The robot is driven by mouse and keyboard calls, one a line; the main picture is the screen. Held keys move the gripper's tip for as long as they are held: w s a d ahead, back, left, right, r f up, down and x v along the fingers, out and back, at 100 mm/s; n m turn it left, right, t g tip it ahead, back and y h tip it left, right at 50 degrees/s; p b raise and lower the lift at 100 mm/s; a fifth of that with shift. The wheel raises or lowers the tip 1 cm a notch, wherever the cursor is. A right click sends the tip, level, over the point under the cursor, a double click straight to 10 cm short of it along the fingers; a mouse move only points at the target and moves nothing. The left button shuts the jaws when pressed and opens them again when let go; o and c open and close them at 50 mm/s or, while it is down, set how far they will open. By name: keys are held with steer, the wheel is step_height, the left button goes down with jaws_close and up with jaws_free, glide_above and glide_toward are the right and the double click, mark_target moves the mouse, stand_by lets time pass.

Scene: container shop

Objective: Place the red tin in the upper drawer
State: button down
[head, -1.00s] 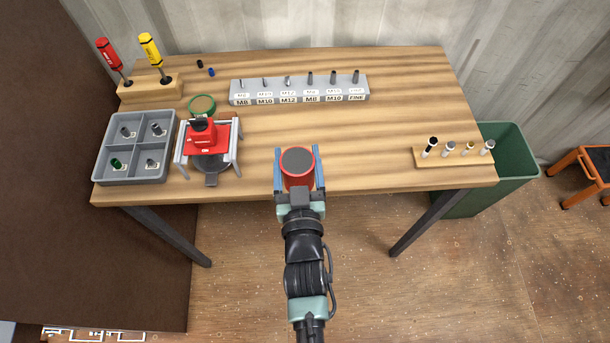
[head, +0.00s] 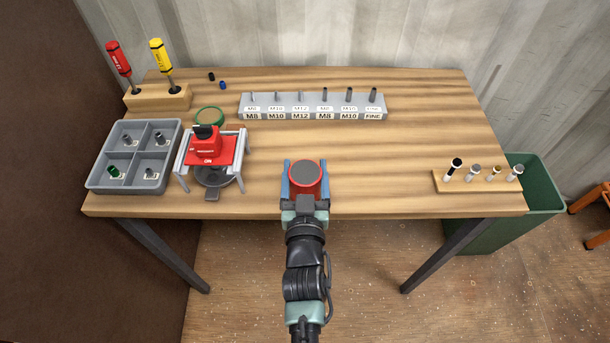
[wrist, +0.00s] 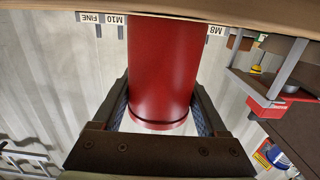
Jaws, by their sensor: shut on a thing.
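The red tin (head: 305,180) is a round can with a dark grey top. My gripper (head: 305,185) is shut on it, with one blue-padded finger on each side. In the head view they are at the front edge of the wooden table, near its middle. In the wrist view the red tin (wrist: 162,70) fills the space between the two fingers (wrist: 163,112). I cannot tell whether the tin touches the table. No drawer shows in any view.
A red device on a stand (head: 207,147), a grey divided tray (head: 135,187) and a screwdriver block (head: 158,98) are at the left. A labelled rack (head: 312,113) stands at the back. A small wooden peg rack (head: 478,180) is at the right. The table's centre right (head: 400,150) is clear.

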mark_target(305, 192)
steer(key=shift+r, duration=0.1)
jaws_free()
steer(key=shift+f, duration=0.25)
steer(key=shift+r, duration=0.15)
steer(key=s+b, duration=0.1)
steer(key=s, duration=0.9)
steer(key=shift+s+r, duration=0.3)
steer(key=shift+s, duration=0.75)
